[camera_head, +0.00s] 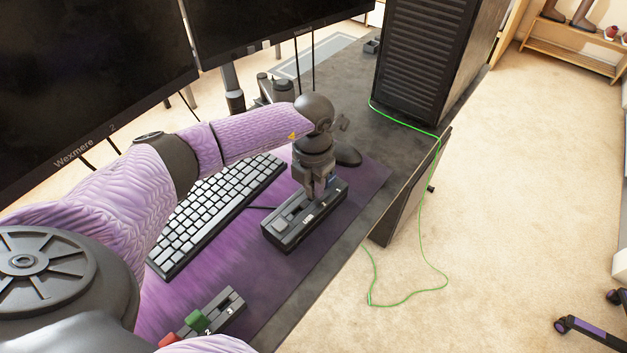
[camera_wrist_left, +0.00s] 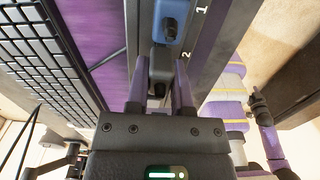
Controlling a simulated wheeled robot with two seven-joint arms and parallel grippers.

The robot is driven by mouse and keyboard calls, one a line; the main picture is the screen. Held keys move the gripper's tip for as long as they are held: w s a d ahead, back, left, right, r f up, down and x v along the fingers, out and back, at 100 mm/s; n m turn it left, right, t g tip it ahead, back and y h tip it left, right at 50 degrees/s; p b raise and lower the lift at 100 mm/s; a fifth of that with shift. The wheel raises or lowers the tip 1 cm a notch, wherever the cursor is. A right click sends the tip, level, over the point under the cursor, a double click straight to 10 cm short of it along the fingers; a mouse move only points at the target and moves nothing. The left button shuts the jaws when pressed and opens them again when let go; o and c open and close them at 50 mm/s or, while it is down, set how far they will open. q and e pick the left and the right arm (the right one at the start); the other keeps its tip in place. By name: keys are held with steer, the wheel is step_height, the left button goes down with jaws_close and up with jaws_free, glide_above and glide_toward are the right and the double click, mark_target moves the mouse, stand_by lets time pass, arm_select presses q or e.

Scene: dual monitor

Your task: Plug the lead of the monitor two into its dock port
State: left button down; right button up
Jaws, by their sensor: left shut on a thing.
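My left gripper (camera_head: 318,192) is over the dark dock (camera_head: 290,232) on the purple mat. In the left wrist view the fingers of the left gripper (camera_wrist_left: 160,98) are shut on a dark grey plug (camera_wrist_left: 157,82), close to the mark 2. I cannot tell whether the plug is seated or just above its port. A blue plug (camera_wrist_left: 170,22) stands in the dock next to the mark 1. Monitor two (camera_head: 80,90), marked "Wexmere 2", is at the left.
A second strip (camera_head: 228,308) with a green plug (camera_head: 197,321) and a red plug (camera_head: 168,340) lies near the front. A keyboard (camera_head: 215,212) lies left of the dock and a mouse (camera_head: 347,157) behind it. A green cable (camera_head: 441,250) hangs from the computer tower (camera_head: 425,60) past the desk edge.

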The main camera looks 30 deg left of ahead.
arm_select(q)
steer(key=shift+f, duration=0.25)
steer(key=shift+f+b, duration=0.25)
steer(key=shift+b, duration=0.05)
arm_select(e)
steer(key=shift+s+d+f, duration=0.2)
steer(key=shift+s+f, duration=0.1)
steer(key=shift+s, duration=0.05)
arm_select(q)
steer(key=shift+c, duration=2.2)
jaws_free()
step_height(320, 180, up, 9)
steer(key=p, duration=0.3)
steer(key=shift+r, duration=0.5)
arm_select(e)
steer(key=r, duration=0.1)
steer(key=w+a+r, duration=0.1)
steer(key=r, duration=0.1)
steer(key=shift+w+a+r, duration=0.15)
steer(key=shift+w, duration=0.15)
